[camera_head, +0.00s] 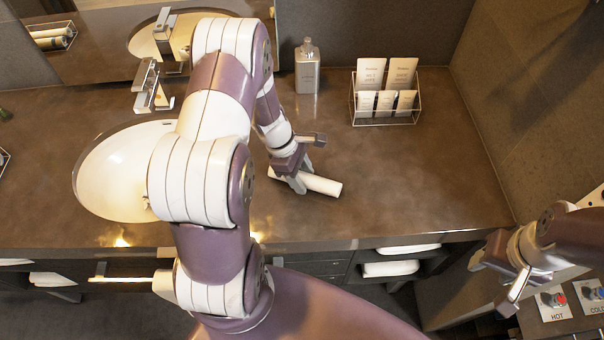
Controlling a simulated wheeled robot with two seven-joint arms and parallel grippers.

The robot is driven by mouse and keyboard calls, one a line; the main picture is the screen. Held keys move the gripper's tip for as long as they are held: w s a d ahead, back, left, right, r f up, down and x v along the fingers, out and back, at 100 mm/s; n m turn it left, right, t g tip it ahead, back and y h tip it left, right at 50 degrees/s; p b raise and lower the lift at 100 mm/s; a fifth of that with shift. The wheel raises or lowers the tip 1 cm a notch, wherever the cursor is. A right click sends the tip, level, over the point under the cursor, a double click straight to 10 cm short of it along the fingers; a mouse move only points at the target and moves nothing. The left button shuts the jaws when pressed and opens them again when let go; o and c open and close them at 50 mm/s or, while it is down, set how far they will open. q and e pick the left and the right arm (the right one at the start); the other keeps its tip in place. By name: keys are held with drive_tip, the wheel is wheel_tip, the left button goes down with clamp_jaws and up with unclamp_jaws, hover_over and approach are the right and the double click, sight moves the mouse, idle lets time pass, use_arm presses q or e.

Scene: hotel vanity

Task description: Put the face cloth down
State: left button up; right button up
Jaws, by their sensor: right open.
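The face cloth (322,184) is a white roll lying on its side at the counter's middle. It is on the brown counter (400,185) or just above it; I cannot tell which. My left gripper (302,178) reaches down over the roll's left part, with one finger on its near side and one on its far side, closed against it. The fingers hide part of the roll's left end. My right gripper (497,279) is open and empty at the lower right, in front of the counter edge and well away from the cloth.
A grey pump bottle (307,70) stands behind the cloth, with a wire rack (386,110) of cards to its right. The sink basin (115,172) and faucet (148,88) are at left, partly behind my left arm. The counter right of the cloth is clear.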

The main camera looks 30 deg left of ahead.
use_arm(q)
drive_tip(key=o, duration=0.4)
drive_tip(key=shift+s, duration=0.1)
drive_tip(key=shift+c, duration=0.2)
drive_tip(key=shift+r, duration=0.1)
drive_tip(key=shift+r, duration=0.25)
drive_tip(key=w+v, duration=0.1)
drive_tip(key=v, duration=1)
drive_tip(key=s+d+r+m+y, duration=0.3)
drive_tip(key=s+d+m, duration=0.6)
drive_tip(key=m, duration=1.1)
drive_tip(key=shift+s+d+r+t+y, duration=0.15)
drive_tip(key=shift+d+r+t+y, duration=0.2)
drive_tip(key=shift+d+y, duration=0.3)
